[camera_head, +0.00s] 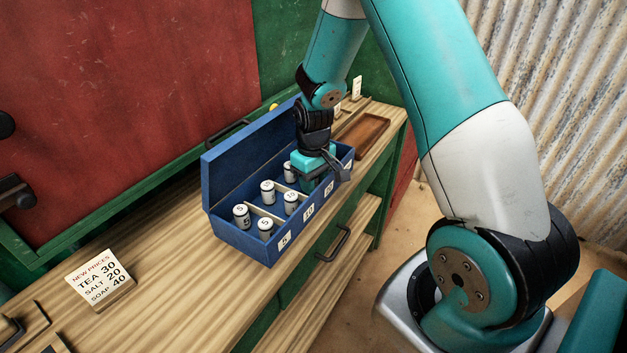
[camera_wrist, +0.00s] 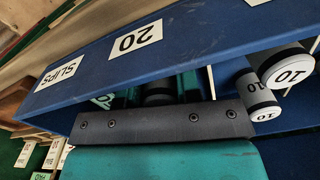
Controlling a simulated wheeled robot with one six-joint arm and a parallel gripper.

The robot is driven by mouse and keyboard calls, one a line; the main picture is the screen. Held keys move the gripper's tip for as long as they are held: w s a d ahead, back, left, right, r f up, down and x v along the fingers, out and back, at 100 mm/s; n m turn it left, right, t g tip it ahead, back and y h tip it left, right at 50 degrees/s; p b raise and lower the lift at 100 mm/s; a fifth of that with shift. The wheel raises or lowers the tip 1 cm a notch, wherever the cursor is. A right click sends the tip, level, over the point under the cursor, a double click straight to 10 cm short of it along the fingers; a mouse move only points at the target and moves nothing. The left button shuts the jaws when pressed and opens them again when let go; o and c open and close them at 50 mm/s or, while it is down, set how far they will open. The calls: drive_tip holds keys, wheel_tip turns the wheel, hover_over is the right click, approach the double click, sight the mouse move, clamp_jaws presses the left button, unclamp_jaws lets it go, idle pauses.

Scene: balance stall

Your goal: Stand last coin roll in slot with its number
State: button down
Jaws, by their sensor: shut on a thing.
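A blue open-lidded box (camera_head: 238,238) stands on the counter, with front labels 5, 10 and 20; the wrist view also shows SLIPS. White coin rolls marked 5 (camera_head: 241,216) stand in the near compartment. Rolls marked 10 (camera_head: 291,203) stand in the compartment beyond, also in the wrist view (camera_wrist: 265,112). Another pale roll (camera_head: 289,170) stands farther back, its number unreadable. My gripper (camera_head: 312,184) reaches down into the box behind the 20 label (camera_wrist: 137,39). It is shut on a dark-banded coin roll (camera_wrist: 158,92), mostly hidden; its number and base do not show.
Thin pale dividers (camera_head: 262,213) and the box walls stand close around my gripper. A brown wooden tray (camera_head: 363,136) lies beyond the box. A price sign (camera_head: 99,278) stands at the near left. The counter between sign and box is clear.

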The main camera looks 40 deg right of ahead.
drive_tip(key=shift+f, duration=0.15)
drive_tip(key=c, duration=0.8)
unclamp_jaws()
wheel_tip(320, 180, up, 12)
drive_tip(key=shift+a+r+b, duration=0.1)
drive_tip(key=shift+b, duration=0.4)
drive_tip(key=s+a+r+n+y, duration=0.1)
drive_tip(key=s+a+r+n, duration=0.1)
drive_tip(key=s+a, duration=0.5)
drive_tip(key=s+a+r+n+y, duration=0.1)
drive_tip(key=s+a+r, duration=0.3)
drive_tip(key=s+a, duration=0.4)
drive_tip(key=s+a+r+n+y, duration=0.2)
drive_tip(key=s+a+r, duration=0.1)
drive_tip(key=s+a, duration=0.4)
drive_tip(key=shift+s+a+r+n, duration=0.15)
drive_tip(key=shift+r+n, duration=0.15)
